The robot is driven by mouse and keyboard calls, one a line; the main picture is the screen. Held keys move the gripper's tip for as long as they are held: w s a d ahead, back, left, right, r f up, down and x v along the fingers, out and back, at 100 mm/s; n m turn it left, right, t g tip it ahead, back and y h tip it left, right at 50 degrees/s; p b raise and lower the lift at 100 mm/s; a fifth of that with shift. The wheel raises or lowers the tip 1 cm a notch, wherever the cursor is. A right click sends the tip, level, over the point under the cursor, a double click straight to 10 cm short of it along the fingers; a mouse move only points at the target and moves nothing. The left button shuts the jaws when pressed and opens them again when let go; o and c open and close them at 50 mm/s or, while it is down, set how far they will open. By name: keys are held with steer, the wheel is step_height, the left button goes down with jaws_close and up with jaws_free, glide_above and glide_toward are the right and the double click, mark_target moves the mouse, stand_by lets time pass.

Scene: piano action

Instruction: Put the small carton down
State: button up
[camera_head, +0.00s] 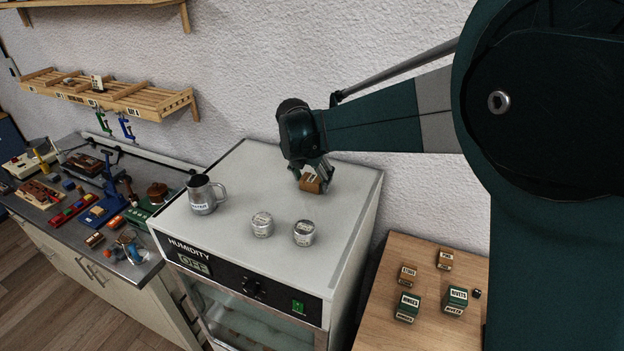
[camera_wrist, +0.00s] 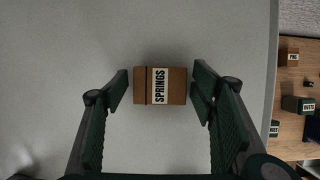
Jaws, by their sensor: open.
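The small carton (camera_wrist: 175,86) is brown with a white label reading SPRINGS. It lies on the pale top of the humidity cabinet (camera_head: 245,177), towards its back right; the carton also shows in the head view (camera_head: 311,184), partly covered by the fingers. My gripper (camera_wrist: 160,82) is open, with one finger on each side of the carton and a visible gap on both sides. In the head view my gripper (camera_head: 313,172) is low over the cabinet top.
A metal mug (camera_head: 202,196) and two round tins (camera_head: 262,224) (camera_head: 303,233) stand on the cabinet top, left and front of the carton. A wooden table (camera_head: 395,262) at right holds several small labelled boxes. A cluttered workbench stands at left. A wall rises behind.

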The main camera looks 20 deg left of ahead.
steer(key=v, duration=1.2)
steer(key=shift+b, duration=0.35)
stand_by(0.4)
steer(key=s+d+r+m, duration=0.2)
steer(key=d+m, duration=0.4)
steer(key=d, duration=0.5)
steer(key=s+d+r+m, duration=0.1)
steer(key=s+d+m, duration=0.3)
steer(key=d, duration=0.8)
steer(key=s+d+r+m, duration=0.1)
steer(key=d+r+m, duration=0.1)
steer(key=d+m, duration=0.7)
steer(key=s+d+f+m+t, duration=0.1)
steer(key=s+d+f+m, duration=0.3)
steer(key=s+d+m, duration=0.4)
steer(key=s+d+f+m+t, duration=0.1)
steer(key=s+d+f+m, duration=0.4)
steer(key=s+d+m, duration=0.4)
steer(key=s+d, duration=0.2)
steer(key=d, duration=0.5)
steer(key=shift+s+f+t, duration=0.15)
steer(key=shift+s+t, duration=0.2)
steer(key=shift+t, duration=0.05)
steer(key=shift+o, duration=0.5)
steer(key=shift+w, duration=0.1)
